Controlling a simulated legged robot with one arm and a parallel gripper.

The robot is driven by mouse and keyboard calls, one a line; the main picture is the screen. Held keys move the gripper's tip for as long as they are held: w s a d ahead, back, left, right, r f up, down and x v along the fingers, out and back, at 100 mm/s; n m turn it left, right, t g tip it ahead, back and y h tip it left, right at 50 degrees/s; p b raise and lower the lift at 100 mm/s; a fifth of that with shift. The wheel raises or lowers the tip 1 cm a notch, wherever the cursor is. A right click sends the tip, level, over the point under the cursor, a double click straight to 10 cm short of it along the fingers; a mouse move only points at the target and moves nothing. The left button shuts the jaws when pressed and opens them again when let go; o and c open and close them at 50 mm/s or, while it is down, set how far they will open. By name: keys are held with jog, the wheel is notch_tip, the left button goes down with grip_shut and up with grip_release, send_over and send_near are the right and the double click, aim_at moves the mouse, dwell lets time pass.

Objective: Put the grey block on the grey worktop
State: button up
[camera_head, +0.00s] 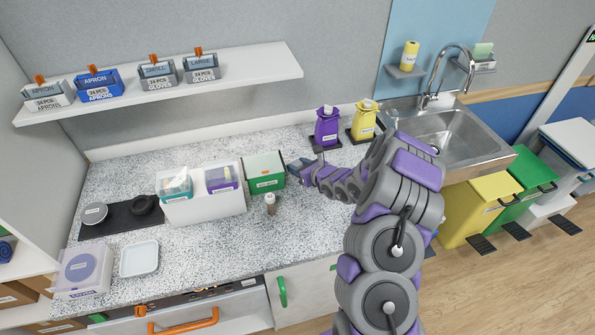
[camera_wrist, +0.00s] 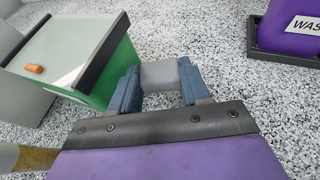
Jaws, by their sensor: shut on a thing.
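The grey block (camera_wrist: 160,74) is a small plain block between the two blue-grey fingers of my gripper (camera_wrist: 158,88) in the wrist view. The fingers are shut on it. In the head view my gripper (camera_head: 297,168) is over the grey speckled worktop (camera_head: 223,262), just right of the green box. I cannot make out the block there. The worktop (camera_wrist: 200,35) also shows around the block in the wrist view. I cannot tell whether the block touches it.
A green box with a pale lid (camera_head: 264,171) stands close left of my gripper. Purple (camera_head: 327,128) and yellow (camera_head: 363,120) dispensers stand behind, near the sink (camera_head: 450,135). The front middle of the worktop is clear.

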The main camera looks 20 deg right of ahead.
jog(key=shift+w, duration=0.75)
notch_tip(320, 180, down, 4)
jog(key=shift+d+r+b, duration=0.1)
jog(key=shift+b, duration=0.3)
jog(key=shift+r, duration=0.1)
jog(key=o, duration=1)
